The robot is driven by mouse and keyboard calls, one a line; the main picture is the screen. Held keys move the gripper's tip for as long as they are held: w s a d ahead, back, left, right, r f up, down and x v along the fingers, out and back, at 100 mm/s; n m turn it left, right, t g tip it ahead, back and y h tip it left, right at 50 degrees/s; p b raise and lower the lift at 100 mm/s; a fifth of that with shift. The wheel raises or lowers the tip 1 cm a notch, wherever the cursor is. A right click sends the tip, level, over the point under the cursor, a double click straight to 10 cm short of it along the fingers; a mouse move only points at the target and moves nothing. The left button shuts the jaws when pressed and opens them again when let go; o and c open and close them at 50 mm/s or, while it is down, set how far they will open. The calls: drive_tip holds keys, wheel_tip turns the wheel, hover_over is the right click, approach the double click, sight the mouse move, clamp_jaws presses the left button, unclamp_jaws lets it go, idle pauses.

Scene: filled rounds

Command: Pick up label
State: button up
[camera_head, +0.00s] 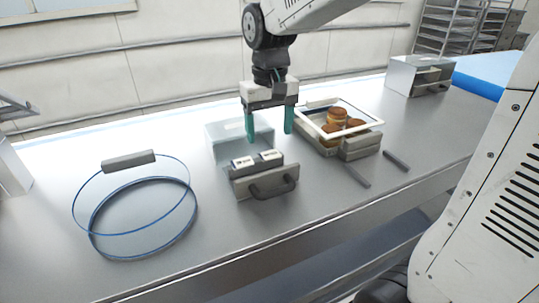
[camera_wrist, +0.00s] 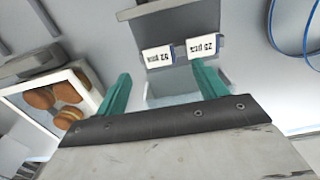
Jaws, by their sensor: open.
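Two white labels with dark print stand side by side in a grey drawer (camera_head: 240,190) with a dark handle. In the head view they are the left label (camera_head: 243,162) and the right label (camera_head: 271,155). In the wrist view they show as one label (camera_wrist: 157,57) and another label (camera_wrist: 202,47), both with text ending in "pcs". My gripper (camera_head: 269,133) is open, with two teal fingers pointing down above and behind the labels. In the wrist view my gripper (camera_wrist: 161,70) has nothing between its fingers, and both labels lie just beyond the fingertips.
A pale box (camera_head: 220,132) stands behind the drawer. A white-framed tray (camera_head: 372,117) with several round buns is to the right. Blue rings (camera_head: 93,236) with a grey block are at left. A metal box (camera_head: 402,76) stands far right.

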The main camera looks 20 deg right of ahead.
sight(269, 154)
drive_tip(key=f, duration=0.4)
drive_tip(key=shift+w, duration=0.4)
drive_tip(key=shift+f, duration=0.6)
drive_tip(key=shift+s, duration=0.1)
drive_tip(key=shift+d+f, duration=0.1)
drive_tip(key=c, duration=0.7)
drive_tip(key=shift+c, duration=0.3)
